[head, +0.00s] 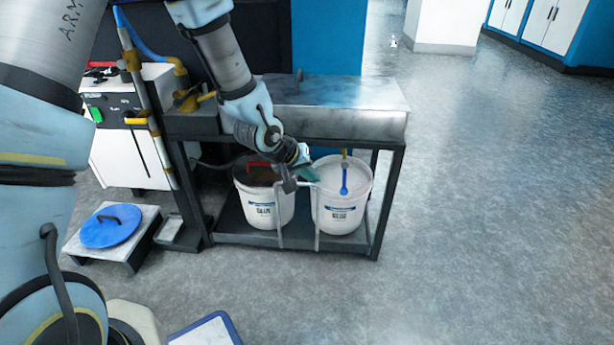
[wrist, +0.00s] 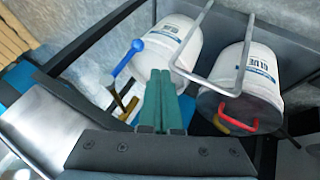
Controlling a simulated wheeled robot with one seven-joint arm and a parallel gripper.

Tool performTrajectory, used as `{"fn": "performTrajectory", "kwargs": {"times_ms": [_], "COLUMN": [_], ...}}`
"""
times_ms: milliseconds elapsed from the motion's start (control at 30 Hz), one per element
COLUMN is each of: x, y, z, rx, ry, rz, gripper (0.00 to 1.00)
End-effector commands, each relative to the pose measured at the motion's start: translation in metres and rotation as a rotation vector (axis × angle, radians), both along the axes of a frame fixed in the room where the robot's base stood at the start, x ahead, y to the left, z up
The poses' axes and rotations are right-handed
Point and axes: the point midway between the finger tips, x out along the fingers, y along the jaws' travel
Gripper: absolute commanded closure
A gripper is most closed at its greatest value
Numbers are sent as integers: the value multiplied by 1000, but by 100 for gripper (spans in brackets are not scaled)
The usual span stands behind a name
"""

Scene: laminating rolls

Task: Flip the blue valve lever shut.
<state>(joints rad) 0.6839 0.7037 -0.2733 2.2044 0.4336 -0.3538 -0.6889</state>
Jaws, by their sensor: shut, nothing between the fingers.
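The blue valve lever (head: 345,178) hangs down from a brass valve fitting (head: 345,155) under the metal tank, over the right white bucket. In the wrist view the lever (wrist: 127,60) lies left of my fingers, its round end toward the top, with the yellow-brass pipe (wrist: 124,106) below it. My gripper (head: 309,174) is at the front of the bench, left of the lever and apart from it. In the wrist view its teal fingers (wrist: 160,76) are together with nothing between them. Their tips point toward the right bucket's side.
The right bucket (head: 340,212) and the left bucket (head: 265,212), which has a dark top and red handle, stand on the lower shelf. A grey rail (wrist: 212,85) runs in front of them. The metal tank (head: 345,120) overhangs. Floor to the right is clear.

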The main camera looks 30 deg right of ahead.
Motion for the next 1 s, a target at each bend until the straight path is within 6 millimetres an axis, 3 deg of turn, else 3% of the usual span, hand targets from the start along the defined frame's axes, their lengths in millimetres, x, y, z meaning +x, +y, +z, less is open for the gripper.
{"fn": "performTrajectory", "kwargs": {"times_ms": [33, 200, 500, 1000], "x": [0, 4, -12, -15], "y": [-8, -27, -58, -60], "z": [-15, -40, -32, -31], "rx": [0, 1, -1, -4], "ry": [1, 0, -2, 3], "rz": [-2, -1, 0, 2], "gripper": [100, 100, 100, 100]}}
